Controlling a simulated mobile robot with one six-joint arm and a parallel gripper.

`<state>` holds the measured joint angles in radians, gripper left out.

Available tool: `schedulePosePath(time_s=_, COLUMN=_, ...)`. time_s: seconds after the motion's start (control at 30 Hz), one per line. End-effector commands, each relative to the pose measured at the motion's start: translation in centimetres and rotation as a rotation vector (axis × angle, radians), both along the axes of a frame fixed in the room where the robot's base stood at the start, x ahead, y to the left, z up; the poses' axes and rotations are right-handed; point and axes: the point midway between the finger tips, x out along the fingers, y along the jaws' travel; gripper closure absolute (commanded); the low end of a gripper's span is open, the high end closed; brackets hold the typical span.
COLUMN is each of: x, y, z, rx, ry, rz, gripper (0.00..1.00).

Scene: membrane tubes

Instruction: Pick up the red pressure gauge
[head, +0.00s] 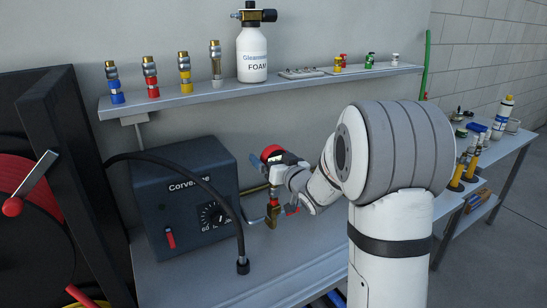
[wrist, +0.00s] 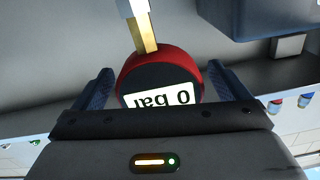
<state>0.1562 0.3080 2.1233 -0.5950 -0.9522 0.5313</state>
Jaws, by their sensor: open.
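The red pressure gauge (head: 271,152) stands just right of the dark blue box, partly hidden by my gripper (head: 266,162). In the wrist view, the gauge (wrist: 160,66) has a red round rim, a dark face and a white display reading "0 bar", seen upside down. A brass stem (wrist: 145,38) joins its rim. My gripper (wrist: 160,75) is open, with one blue finger on each side of the gauge. A small gap shows on the left; the right finger is very close to the rim, and I cannot tell whether they touch.
The dark blue box (head: 185,198) with a dial stands left of the gauge on the bench (head: 285,262). A black hose (head: 225,200) hangs in front of it. A wall shelf (head: 190,98) above holds several colored fittings and a foam bottle (head: 252,55). The bench front is clear.

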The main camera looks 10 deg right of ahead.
Motion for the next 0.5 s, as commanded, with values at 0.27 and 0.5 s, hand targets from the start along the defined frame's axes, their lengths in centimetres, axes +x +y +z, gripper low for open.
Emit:
schedulePosePath(time_s=0.27, x=0.36, y=0.08, z=-0.05, rx=0.0, ry=0.0, rz=-0.001, gripper=0.04)
schedulePosePath(time_s=0.5, x=0.35, y=0.04, z=-0.04, rx=0.0, ry=0.0, rz=-0.002, gripper=0.24)
